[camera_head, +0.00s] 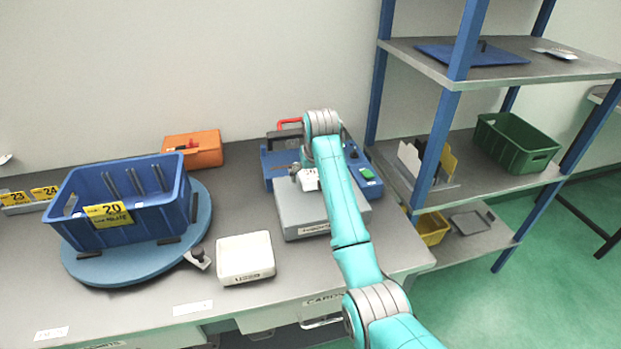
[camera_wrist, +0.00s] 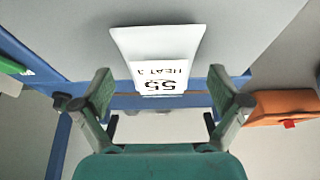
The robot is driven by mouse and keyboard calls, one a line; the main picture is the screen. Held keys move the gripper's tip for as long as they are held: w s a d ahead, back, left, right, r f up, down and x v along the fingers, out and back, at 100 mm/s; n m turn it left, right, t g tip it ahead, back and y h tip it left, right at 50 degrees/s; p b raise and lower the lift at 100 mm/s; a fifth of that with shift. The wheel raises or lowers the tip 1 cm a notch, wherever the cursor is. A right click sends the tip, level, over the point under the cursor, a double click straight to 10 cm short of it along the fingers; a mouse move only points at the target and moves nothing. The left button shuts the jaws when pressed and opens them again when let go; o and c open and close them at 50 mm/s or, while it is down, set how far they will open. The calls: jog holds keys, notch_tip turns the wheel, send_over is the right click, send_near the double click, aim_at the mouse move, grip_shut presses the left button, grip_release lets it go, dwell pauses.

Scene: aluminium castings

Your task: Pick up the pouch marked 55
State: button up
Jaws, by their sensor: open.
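The white pouch marked 55 (camera_wrist: 158,42) shows in the wrist view, its label upside down with "HEAT" beside the number. It is in front of my gripper (camera_wrist: 160,82), whose two fingers stand wide apart on either side of the label's lower end. The gripper is open and holds nothing; I cannot tell if it touches the pouch. In the head view my gripper (camera_head: 297,171) is over the back of the grey box-like platform (camera_head: 300,222). A white patch there may be the pouch, but my arm hides much of that spot.
A blue device (camera_head: 365,173) with a green button stands behind the platform. An orange case (camera_head: 193,149) is at the back. A blue bin marked 20 (camera_head: 98,235) sits on a round blue turntable (camera_head: 105,271). A white tray (camera_head: 245,257) is left of the platform. Shelves stand right.

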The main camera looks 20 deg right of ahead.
jog(key=shift+f, duration=0.25)
dwell(0.3)
jog(key=c, duration=1.4)
jog(key=shift+r, duration=0.15)
